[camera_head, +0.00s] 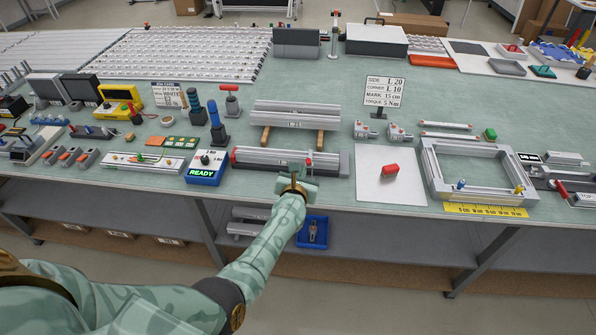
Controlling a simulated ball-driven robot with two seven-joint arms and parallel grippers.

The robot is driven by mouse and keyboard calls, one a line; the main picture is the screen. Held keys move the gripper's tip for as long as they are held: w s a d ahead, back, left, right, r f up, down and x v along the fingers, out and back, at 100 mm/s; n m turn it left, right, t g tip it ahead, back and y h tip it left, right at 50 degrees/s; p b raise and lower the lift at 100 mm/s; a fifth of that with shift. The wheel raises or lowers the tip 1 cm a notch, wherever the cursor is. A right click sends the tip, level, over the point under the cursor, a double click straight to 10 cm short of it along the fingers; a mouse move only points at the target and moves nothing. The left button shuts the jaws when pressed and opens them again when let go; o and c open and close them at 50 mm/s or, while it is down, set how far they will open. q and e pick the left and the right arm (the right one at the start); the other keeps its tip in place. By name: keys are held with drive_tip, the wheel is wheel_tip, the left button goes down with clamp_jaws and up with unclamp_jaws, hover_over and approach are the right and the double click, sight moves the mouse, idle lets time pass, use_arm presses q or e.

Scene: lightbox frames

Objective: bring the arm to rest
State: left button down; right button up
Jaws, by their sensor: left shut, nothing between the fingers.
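My left arm (262,262) is pale green with a darker pattern and comes in from the lower left. It reaches up to the front edge of the workbench (330,195). My left gripper (294,178) is shut and empty, in front of the long grey profile (265,163) near that edge. Whether the fingertips touch the profile or the small red part beside them cannot be told. My right gripper is not in view.
A blue box reading READY (206,170) stands left of my gripper. A grey frame (470,168) and yellow ruler (486,210) lie further right. A shelf below holds a blue tray (312,244).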

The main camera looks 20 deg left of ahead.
use_arm(q)
drive_tip(key=shift+s, duration=0.1)
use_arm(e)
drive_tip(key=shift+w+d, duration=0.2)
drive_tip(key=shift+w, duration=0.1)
